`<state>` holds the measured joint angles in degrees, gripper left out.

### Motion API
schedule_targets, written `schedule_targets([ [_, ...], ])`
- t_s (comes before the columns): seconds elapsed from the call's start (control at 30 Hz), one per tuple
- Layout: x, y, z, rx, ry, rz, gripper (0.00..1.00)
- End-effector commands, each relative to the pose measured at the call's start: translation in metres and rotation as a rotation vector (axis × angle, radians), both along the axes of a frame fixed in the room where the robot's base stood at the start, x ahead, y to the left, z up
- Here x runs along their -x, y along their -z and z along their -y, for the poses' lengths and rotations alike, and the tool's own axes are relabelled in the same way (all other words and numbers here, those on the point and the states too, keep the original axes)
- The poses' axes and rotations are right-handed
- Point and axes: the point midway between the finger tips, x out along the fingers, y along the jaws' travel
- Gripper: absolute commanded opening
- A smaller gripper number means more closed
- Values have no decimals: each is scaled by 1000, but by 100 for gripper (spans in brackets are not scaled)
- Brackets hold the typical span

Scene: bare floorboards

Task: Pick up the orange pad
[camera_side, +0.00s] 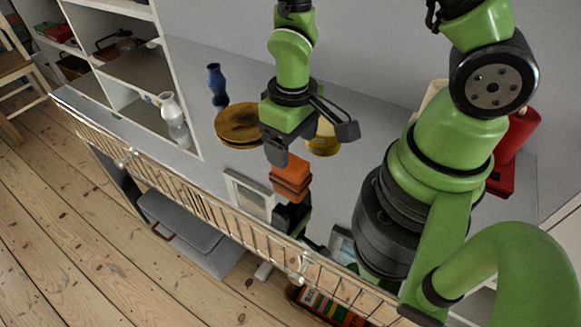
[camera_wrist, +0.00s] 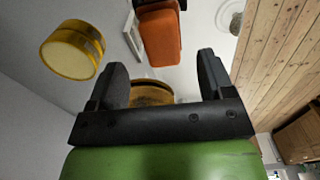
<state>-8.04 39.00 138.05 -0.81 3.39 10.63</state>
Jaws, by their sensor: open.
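The orange pad (camera_side: 290,178) is a small block with a brighter top face and darker sides. It lies near the front rail, close to a black object. In the wrist view the orange pad (camera_wrist: 160,38) shows at the top, beyond the fingertips and partly cut off by the frame edge. My gripper (camera_side: 311,142) is open and empty, above and just behind the pad in the side view. Its two black fingers also show in the wrist view (camera_wrist: 162,75), spread wide with a gap between them and the pad.
A yellow round container (camera_side: 324,143) stands behind my gripper. A white frame (camera_side: 250,196) lies left of the pad. A wire rail (camera_side: 190,196) runs along the front edge.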

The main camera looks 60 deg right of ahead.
Motion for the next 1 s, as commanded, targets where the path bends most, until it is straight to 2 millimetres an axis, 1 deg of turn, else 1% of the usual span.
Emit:
schedule_targets([
  [0.2, -2, 29, -1, 1, 0, -6, 74],
  [0.3, -2, 39, -1, 1, 0, -4, 74],
  [0.4, -2, 44, -1, 0, 0, -2, 74],
  [0.63, -3, 45, -2, 0, 0, 1, 74],
  [0.67, -3, 45, -1, 0, 0, 0, 72],
  [0.7, -3, 45, -1, 0, 0, 0, 63],
  [0.77, -3, 45, -1, 0, 0, 0, 49],
  [0.8, -3, 45, -1, 0, 0, 0, 40],
  [0.9, -3, 45, -1, 0, 0, 0, 20],
  [1.0, -3, 44, -1, 0, 0, 0, 20],
])
